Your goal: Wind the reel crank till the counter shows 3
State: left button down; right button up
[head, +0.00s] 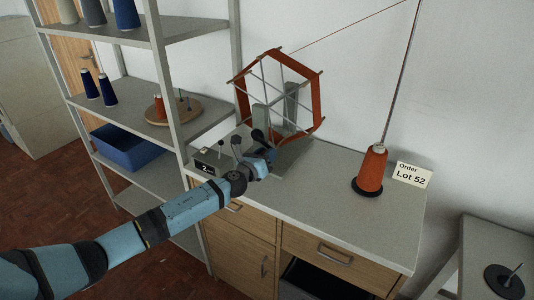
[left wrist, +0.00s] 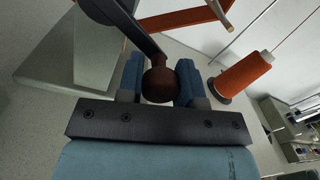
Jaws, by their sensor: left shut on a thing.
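The reel (head: 316,100) is an orange hexagonal frame with pale spokes, standing on the grey worktop in the head view. Orange yarn lies around its rim, which also shows in the wrist view (left wrist: 180,18). A dark crank arm (left wrist: 138,32) ends in a round brown knob (left wrist: 160,85). My left gripper (head: 268,153) is shut on this knob, which sits between its blue fingers in the left wrist view (left wrist: 160,88). The counter (head: 206,168) is a small box with a dark display left of the gripper; its digit looks like 2. My right gripper is out of view.
An orange yarn cone (head: 371,170) stands on the worktop (head: 330,215) beside a "Lot 52" card (head: 411,174). A shelf rack (head: 163,80) with cones and a blue bin (head: 125,148) stands left. The worktop's front right is clear.

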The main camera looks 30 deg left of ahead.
pick_arm(q)
jog(key=shift+a+f+m, duration=0.1)
jog(key=shift+m, duration=0.2)
jog(key=c, duration=0.8)
grip_release()
jog(key=shift+s+a+f+b, duration=0.1)
jog(key=shift+s+a+b, duration=0.15)
jog(key=shift+s, duration=2)
jog(key=shift+s+a+b, duration=0.15)
jog(key=shift+s+a, duration=0.15)
jog(key=shift+s, duration=2)
jog(key=shift+s+a+f+b, duration=0.1)
jog(key=shift+s+a+b, duration=0.15)
jog(key=shift+s, duration=2)
